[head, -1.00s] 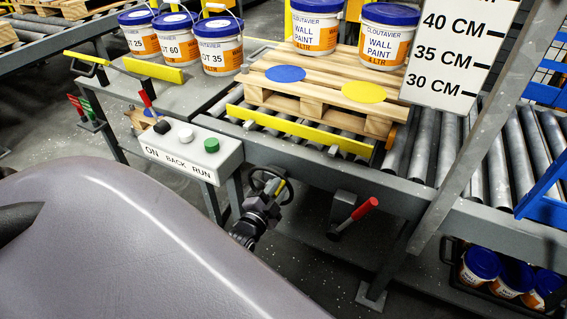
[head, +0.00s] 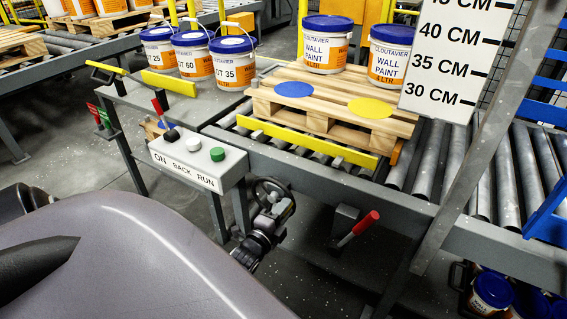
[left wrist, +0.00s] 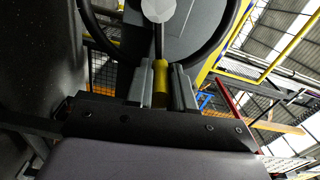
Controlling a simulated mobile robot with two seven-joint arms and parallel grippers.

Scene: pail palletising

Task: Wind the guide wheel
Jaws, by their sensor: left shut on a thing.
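The guide wheel (head: 268,188) is a dark handwheel under the conveyor's front edge, right of the button box. My left gripper (head: 279,209) is at its lower right side in the head view. In the left wrist view the wheel's dark rim (left wrist: 222,42) curves across the top, with a pale round hub part in the middle. My left gripper (left wrist: 161,92) is shut on the wheel's yellow handle (left wrist: 160,78), which stands between its two fingers. My right gripper is not in view.
The button box (head: 196,158) and a red-handled lever (head: 357,229) flank the wheel. Above, a wooden pallet (head: 325,112) with paint pails (head: 324,45) sits on the rollers beside a yellow guide bar (head: 306,141). A height scale board (head: 455,60) hangs at right.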

